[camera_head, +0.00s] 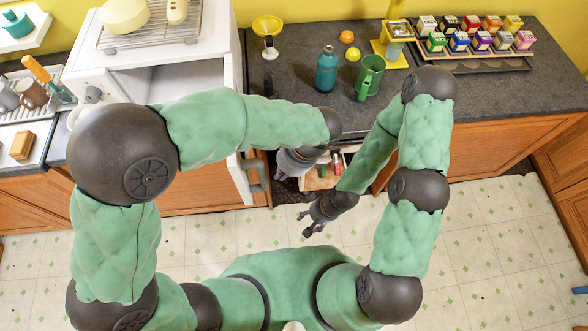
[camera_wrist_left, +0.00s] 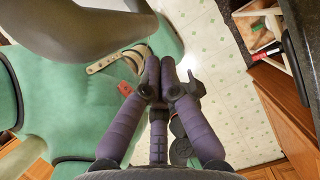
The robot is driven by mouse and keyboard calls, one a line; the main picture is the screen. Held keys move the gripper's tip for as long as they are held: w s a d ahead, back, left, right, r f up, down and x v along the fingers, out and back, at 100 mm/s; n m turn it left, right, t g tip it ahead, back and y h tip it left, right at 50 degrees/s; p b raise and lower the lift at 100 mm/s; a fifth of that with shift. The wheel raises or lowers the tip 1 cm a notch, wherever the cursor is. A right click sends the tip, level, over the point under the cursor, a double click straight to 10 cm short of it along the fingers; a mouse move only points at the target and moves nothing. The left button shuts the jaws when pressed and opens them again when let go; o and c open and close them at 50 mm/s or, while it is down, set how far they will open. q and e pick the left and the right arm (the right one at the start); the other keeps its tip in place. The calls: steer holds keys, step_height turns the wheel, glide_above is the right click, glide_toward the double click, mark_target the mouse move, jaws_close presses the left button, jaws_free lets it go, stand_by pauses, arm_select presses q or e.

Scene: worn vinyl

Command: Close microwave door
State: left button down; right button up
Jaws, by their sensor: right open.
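The white microwave (camera_head: 120,77) stands on the counter at the upper left in the head view, its front opening partly visible. Its door (camera_head: 239,183) is open and juts toward me from the right side, with a grey handle (camera_head: 255,178) on its right face. My left arm crosses in front of the microwave and hides part of the door. My left gripper (camera_head: 287,172) is right of the door, apart from the handle. In the left wrist view its purple fingers (camera_wrist_left: 160,68) come together at the tips, with nothing seen between them. My right gripper (camera_head: 312,226) is lower, over the floor, open and empty.
A wire rack (camera_head: 150,30) with a round cream item sits on the microwave. A teal bottle (camera_head: 326,70) and green mug (camera_head: 369,78) stand on the counter to the right. An open compartment with small items (camera_head: 322,178) lies below, near my grippers.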

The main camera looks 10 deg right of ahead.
arm_select(q)
steer(key=shift+w+a, duration=0.1)
steer(key=shift+a, duration=0.35)
steer(key=shift+a, duration=0.1)
